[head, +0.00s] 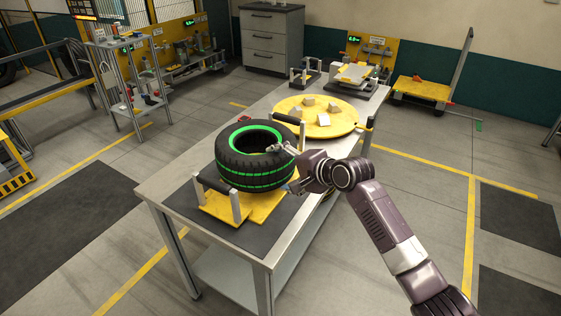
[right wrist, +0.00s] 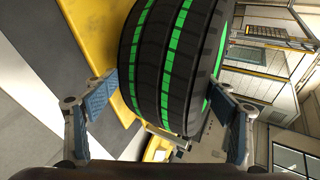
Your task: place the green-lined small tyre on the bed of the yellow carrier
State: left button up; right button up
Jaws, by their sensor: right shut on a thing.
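The green-lined small tyre (head: 236,172) lies flat over the yellow carrier (head: 243,207) at the near end of the table, between the carrier's two black handle bars. Whether its underside touches the bed is hidden. My right gripper (head: 283,160) is at the tyre's right side, shut on its wall. In the right wrist view, the tyre's green-striped tread (right wrist: 165,65) stands between the two fingers (right wrist: 165,95), and a yellow surface lies beside it. My left gripper is not in view.
A round yellow turntable (head: 308,126) with several small blocks stands behind the tyre on the table (head: 160,189). A dark mat (head: 190,203) lies around the carrier. A tool cart (head: 125,75) stands at the left.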

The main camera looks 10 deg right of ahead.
aim_at(283, 180)
jog(key=shift+w+f, duration=0.1)
jog(key=shift+f, duration=1.6)
jog(key=o, duration=1.6)
jog(key=shift+f, duration=0.5)
jog(key=o, duration=0.5)
jog(key=shift+s+r, duration=0.1)
jog(key=shift+s, duration=0.15)
jog(key=shift+r, duration=0.15)
jog(key=v, duration=1.2)
